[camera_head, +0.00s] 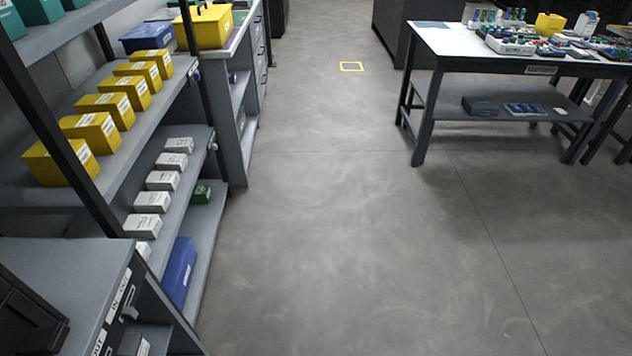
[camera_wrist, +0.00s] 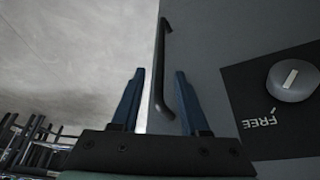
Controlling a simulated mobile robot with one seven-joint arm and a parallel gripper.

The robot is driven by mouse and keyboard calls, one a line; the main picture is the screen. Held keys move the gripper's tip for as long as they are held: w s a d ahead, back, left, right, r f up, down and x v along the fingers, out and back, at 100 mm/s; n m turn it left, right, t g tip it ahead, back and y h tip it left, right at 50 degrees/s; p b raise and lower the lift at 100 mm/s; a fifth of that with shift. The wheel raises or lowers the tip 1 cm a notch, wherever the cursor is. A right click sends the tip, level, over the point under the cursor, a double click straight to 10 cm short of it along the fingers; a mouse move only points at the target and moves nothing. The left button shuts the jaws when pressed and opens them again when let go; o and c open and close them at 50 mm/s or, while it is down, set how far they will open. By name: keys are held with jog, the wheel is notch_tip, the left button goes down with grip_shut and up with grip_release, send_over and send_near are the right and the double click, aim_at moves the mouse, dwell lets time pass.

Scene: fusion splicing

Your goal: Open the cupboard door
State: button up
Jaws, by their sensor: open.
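In the wrist view, a grey panel that looks like the cupboard door (camera_wrist: 235,35) fills the right side. A long black bar handle (camera_wrist: 162,55) runs along its left edge. My gripper (camera_wrist: 160,74) is open, with one blue finger on each side of the handle in the picture. The fingers do not close on the bar, and I cannot tell how deep it sits between them. A round grey knob (camera_wrist: 292,80) sits on a dark plate at the right, near the word FREE (camera_wrist: 259,122). The head view does not show my gripper, and I cannot identify this door there.
In the head view, shelves with yellow boxes (camera_head: 91,131) and white boxes (camera_head: 152,201) line the left. A dark-legged table (camera_head: 460,45) with small items stands at the upper right. The grey floor (camera_head: 340,230) between them is clear.

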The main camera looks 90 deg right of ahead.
jog(key=p+v, duration=0.2)
jog(key=v, duration=0.8)
jog(key=shift+a+r, duration=0.1)
